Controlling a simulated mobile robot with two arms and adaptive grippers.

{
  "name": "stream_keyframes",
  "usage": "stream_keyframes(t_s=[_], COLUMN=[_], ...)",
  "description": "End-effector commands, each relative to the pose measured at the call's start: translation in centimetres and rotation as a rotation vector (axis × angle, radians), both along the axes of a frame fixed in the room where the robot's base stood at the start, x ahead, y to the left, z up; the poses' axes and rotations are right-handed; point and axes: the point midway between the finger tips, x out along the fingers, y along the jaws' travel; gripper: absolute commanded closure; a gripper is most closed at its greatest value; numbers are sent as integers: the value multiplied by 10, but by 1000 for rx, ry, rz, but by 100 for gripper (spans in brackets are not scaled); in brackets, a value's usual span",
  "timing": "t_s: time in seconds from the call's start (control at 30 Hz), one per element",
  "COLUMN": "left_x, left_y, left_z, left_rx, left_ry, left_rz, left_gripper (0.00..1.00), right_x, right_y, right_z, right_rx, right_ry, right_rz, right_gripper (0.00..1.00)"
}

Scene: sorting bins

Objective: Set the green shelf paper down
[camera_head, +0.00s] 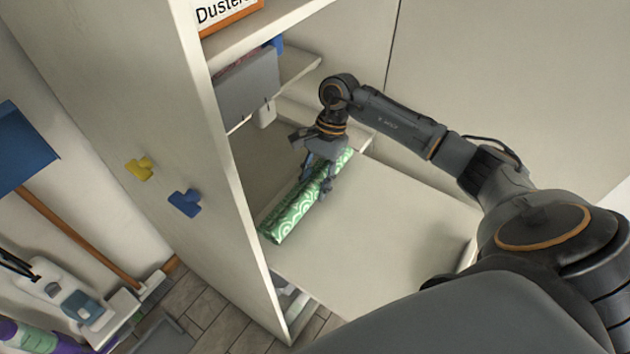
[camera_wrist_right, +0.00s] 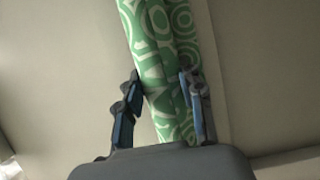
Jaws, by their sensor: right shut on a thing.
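The green shelf paper (camera_head: 292,215) is a patterned green and white roll inside the cabinet. It lies diagonally over a pale shelf (camera_head: 370,240) in the head view. I cannot tell whether it touches the shelf. My right gripper (camera_head: 318,178) is shut around the roll near its far half. In the right wrist view the roll (camera_wrist_right: 160,45) runs up between the two fingers of the gripper (camera_wrist_right: 163,100). The fingers hide small parts of the roll's sides. My left gripper is not in view.
The cabinet's side wall (camera_head: 180,120) carries a yellow hook (camera_head: 140,168) and a blue hook (camera_head: 185,203). An upper shelf has a "Dusters" label (camera_head: 222,12). A grey bin (camera_head: 248,90) stands beneath it. The pale shelf is clear right of the roll. Cleaning tools stand at left.

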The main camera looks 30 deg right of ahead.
Motion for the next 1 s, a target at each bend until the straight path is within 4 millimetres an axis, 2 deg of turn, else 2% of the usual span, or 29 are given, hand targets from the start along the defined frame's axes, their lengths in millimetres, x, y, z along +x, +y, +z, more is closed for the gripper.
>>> stream_keyframes(t_s=[0.17,0.2,0.3,0.67,0.73,0.87,1.0], left_x=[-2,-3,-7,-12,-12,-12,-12], left_y=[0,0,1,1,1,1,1], left_z=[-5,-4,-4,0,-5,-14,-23], left_rx=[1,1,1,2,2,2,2], left_ry=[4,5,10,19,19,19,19], left_rz=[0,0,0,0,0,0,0], left_gripper=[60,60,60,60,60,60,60], right_x=[0,0,0,0,2,6,10], right_y=[0,0,0,0,-3,-12,-23], right_z=[-3,-2,-2,2,6,26,56], right_rx=[0,0,0,0,-1,-3,-3], right_ry=[-1,0,0,0,-3,-6,-6], right_rz=[0,0,0,0,-1,-1,-2], right_gripper=[100,57,40,40,40,40,40])
